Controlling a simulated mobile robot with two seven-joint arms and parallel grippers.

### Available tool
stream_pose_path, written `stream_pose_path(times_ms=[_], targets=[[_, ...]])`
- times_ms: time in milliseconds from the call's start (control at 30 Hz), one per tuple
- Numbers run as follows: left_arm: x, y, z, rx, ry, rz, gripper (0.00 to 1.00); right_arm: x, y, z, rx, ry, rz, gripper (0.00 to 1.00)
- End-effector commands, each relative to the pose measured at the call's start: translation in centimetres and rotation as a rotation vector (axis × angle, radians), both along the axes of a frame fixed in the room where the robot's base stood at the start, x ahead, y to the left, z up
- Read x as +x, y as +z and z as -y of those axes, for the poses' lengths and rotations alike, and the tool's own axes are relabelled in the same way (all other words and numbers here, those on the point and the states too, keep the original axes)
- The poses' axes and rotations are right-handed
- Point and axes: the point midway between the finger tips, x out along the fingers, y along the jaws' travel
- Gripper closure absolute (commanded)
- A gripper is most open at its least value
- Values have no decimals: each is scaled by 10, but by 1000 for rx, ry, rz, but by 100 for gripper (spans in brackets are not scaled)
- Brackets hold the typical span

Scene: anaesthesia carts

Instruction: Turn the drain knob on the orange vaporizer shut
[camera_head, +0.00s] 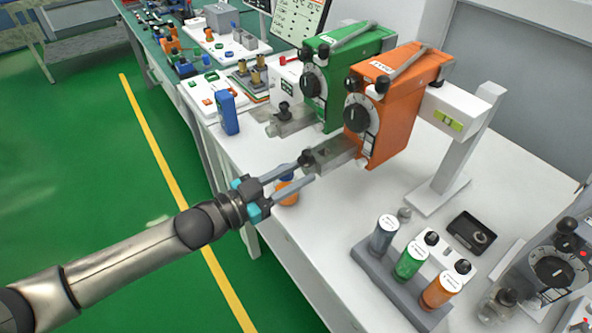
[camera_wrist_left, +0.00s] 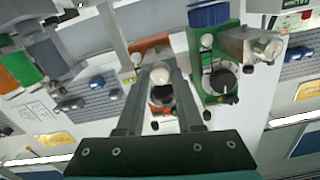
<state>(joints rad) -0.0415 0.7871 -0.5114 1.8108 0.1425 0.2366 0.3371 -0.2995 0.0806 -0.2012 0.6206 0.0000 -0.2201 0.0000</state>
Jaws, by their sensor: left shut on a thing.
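The orange vaporizer (camera_head: 392,112) stands upright at the back of the white bench, with a black dial on its front. A grey metal block (camera_head: 334,152) juts from its lower front and carries a small dark drain knob (camera_head: 306,157) at its outer end. My left gripper (camera_head: 308,168) reaches in from the left, with its fingers at this knob and shut on it. The fingers partly hide the knob. In the left wrist view the orange vaporizer (camera_wrist_left: 150,43) lies beyond the two fingers, with a pale round part between them. My right gripper is not in view.
A green vaporizer (camera_head: 333,82) stands close at the left. A small orange bottle (camera_head: 287,193) is partly hidden behind my left gripper. A blue bottle (camera_head: 226,112) stands near the bench edge. A rack of bottles (camera_head: 384,286) and a black tray (camera_head: 473,232) stand at the front right.

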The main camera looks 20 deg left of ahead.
Motion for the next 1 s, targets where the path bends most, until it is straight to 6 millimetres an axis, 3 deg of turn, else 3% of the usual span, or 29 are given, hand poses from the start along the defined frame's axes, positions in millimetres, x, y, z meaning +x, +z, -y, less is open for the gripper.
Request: stream_pose_path(times_ms=[100, 300, 633, 667, 900, 1000], targets=[[0, 3, 0, 111, 8, 84, 100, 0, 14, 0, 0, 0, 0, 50], [0, 1, 0, 239, 14, 184, 100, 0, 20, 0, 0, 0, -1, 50], [0, 0, 0, 257, 14, 198, 100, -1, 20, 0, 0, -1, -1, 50], [0, 0, 0, 257, 14, 198, 62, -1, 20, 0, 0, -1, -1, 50], [0, 0, 0, 255, 14, 198, 35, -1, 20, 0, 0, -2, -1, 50], [0, 0, 0, 255, 14, 198, 34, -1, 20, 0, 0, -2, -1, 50]])
